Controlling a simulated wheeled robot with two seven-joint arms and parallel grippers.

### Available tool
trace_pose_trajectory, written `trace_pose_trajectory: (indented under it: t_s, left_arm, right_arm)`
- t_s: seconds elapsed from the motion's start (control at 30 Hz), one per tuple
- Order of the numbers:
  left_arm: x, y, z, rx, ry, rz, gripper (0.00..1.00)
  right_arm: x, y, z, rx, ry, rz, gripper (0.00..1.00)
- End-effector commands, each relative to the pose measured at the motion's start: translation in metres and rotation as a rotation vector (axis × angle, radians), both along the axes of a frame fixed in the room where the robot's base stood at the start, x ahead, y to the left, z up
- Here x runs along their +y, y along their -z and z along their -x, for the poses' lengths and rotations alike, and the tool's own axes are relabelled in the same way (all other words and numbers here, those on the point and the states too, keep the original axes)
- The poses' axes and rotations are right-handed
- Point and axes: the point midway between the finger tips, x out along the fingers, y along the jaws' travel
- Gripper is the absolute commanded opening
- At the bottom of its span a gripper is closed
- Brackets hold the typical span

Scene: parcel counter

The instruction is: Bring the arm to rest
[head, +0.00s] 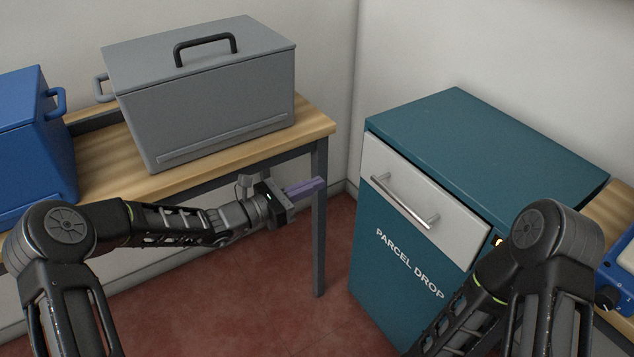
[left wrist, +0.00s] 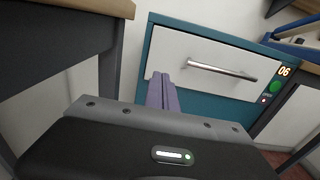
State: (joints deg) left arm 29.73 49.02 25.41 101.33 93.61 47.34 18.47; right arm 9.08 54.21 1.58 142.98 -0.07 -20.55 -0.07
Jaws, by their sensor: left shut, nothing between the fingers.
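My left gripper (head: 306,187) is in front of the wooden table's right end, near its front leg, with its purple fingers pointing right. It is shut and empty, and touches nothing that I can see. In the left wrist view the closed fingers (left wrist: 162,92) point toward the drawer front of the teal parcel drop cabinet. My left arm reaches in from the left with its elbow bent. My right arm is at the lower right in the head view; its gripper is out of the picture.
The teal parcel drop cabinet (head: 480,140) has a pale drawer front (head: 420,200) with a metal handle (head: 404,201); the drawer looks shut. A grey lidded box (head: 215,105) and a blue box (head: 30,140) stand on the wooden table (head: 312,125). Red floor (head: 250,290) lies open below my left gripper.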

Motion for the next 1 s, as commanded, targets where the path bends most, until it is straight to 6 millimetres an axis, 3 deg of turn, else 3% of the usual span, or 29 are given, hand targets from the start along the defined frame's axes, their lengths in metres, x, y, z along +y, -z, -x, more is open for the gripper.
trace_pose_trajectory:
  t_s: [0.37,0.47,0.57,0.67,0.77,0.9,1.0]
  left_arm:
    - [0.001,0.006,-0.001,-0.003,-0.005,-0.034,0.0]
    - [-0.003,0.029,0.006,-0.004,0.019,-0.138,0.0]
    - [-0.008,0.067,0.028,-0.003,0.082,-0.296,0.0]
    - [-0.008,0.122,0.064,-0.006,0.181,-0.5,0.0]
    - [-0.003,0.182,0.114,-0.038,0.327,-0.742,0.0]
    - [0.018,0.258,0.197,-0.184,0.605,-1.103,0.0]
    - [0.035,0.291,0.245,-0.365,0.801,-1.311,0.0]
  right_arm:
    - [0.0,0.0,0.0,0.0,0.0,0.0,0.34]
    - [0.0,0.0,0.0,0.0,0.0,0.0,0.34]
    - [0.0,0.0,0.0,0.0,0.0,0.0,0.34]
    - [0.0,0.0,0.0,0.0,0.0,0.0,0.34]
    - [0.0,0.0,0.0,0.0,0.0,0.0,0.34]
    - [0.0,0.0,0.0,0.0,0.0,0.0,0.34]
    - [0.0,0.0,0.0,0.0,0.0,0.0,0.34]
